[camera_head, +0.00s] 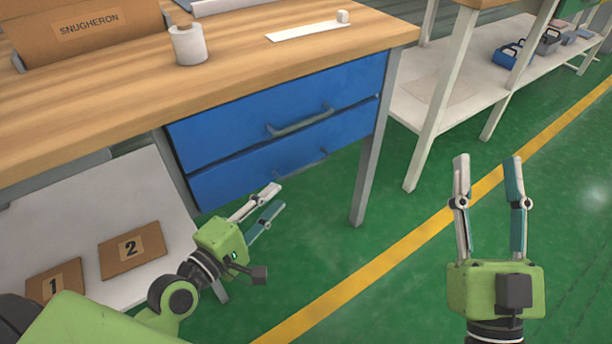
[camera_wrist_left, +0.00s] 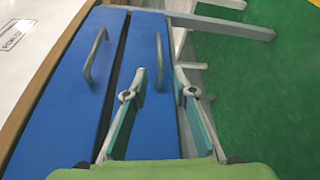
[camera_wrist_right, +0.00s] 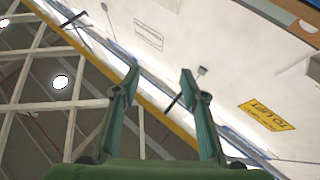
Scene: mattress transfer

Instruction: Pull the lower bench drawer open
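The lower bench drawer (camera_head: 240,176) is blue with a grey bar handle (camera_head: 302,165), and it looks shut under the upper drawer (camera_head: 230,131). In the left wrist view the lower drawer (camera_wrist_left: 148,108) is the right-hand blue panel, its handle (camera_wrist_left: 160,62) ahead of the fingers. My left gripper (camera_head: 275,196) is open and empty, below and in front of the lower drawer, apart from the handle; it also shows in the left wrist view (camera_wrist_left: 158,82). My right gripper (camera_head: 488,162) is open, pointing up over the floor right of the bench; it also shows in the right wrist view (camera_wrist_right: 160,84).
The wooden benchtop (camera_head: 120,125) holds a cardboard box (camera_head: 85,32) and a white roll (camera_head: 188,44). Numbered brown boxes (camera_head: 132,249) lie on the lower shelf. A bench leg (camera_head: 366,180) stands right of the drawers. Green floor (camera_head: 420,290) is clear in front.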

